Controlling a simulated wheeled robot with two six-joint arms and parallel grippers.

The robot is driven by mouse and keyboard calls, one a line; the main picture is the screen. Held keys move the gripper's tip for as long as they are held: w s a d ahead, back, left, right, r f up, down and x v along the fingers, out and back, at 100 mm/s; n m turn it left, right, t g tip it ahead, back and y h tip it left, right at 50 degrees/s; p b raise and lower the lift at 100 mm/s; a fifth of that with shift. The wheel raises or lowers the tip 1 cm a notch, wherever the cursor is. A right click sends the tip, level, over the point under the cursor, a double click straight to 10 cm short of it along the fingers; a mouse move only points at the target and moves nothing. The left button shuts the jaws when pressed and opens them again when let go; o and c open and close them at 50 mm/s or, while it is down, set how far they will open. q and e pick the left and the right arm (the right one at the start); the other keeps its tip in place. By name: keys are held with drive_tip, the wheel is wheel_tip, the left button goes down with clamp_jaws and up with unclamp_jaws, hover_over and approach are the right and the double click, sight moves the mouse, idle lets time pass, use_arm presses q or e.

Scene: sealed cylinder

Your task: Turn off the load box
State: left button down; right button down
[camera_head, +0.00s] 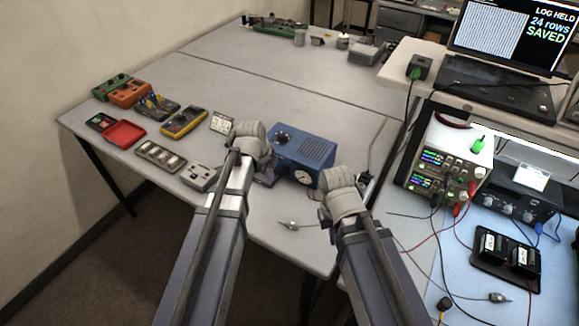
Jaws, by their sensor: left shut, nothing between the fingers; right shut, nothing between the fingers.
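A blue box (303,155) with a vented side, a dark knob on top and a round white dial stands near the front of the grey table. A black box with several knobs (515,207) stands on the light blue mat at the right. I cannot tell by label which one is the load box. My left gripper (265,174) is shut and empty, just left of the blue box. My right gripper (364,182) is shut and empty, just right of the blue box. My wrists largely hide both sets of fingertips.
A white power supply (443,165) with lit displays stands on the right bench, with loose red and black leads around it. Black cells in a tray (505,262) lie in front. Meters and cases (184,122) fill the table's left side. The table's middle is clear. A laptop (513,38) reads "LOG HELD 24 rows SAVED".

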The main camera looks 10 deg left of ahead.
sight(285, 171)
use_arm(q)
drive_tip(key=shift+w+a+r+m, duration=0.15)
drive_tip(key=shift+w+r+m, duration=0.1)
drive_tip(key=shift+w+m, duration=0.25)
drive_tip(key=shift+w+a+r+m, duration=0.15)
drive_tip(key=shift+w+r+m, duration=0.15)
drive_tip(key=shift+w, duration=0.3)
use_arm(e)
drive_tip(key=shift+w+d+r, duration=0.2)
drive_tip(key=shift+d+r, duration=0.1)
drive_tip(key=shift+r, duration=0.1)
use_arm(q)
drive_tip(key=shift+f, duration=0.1)
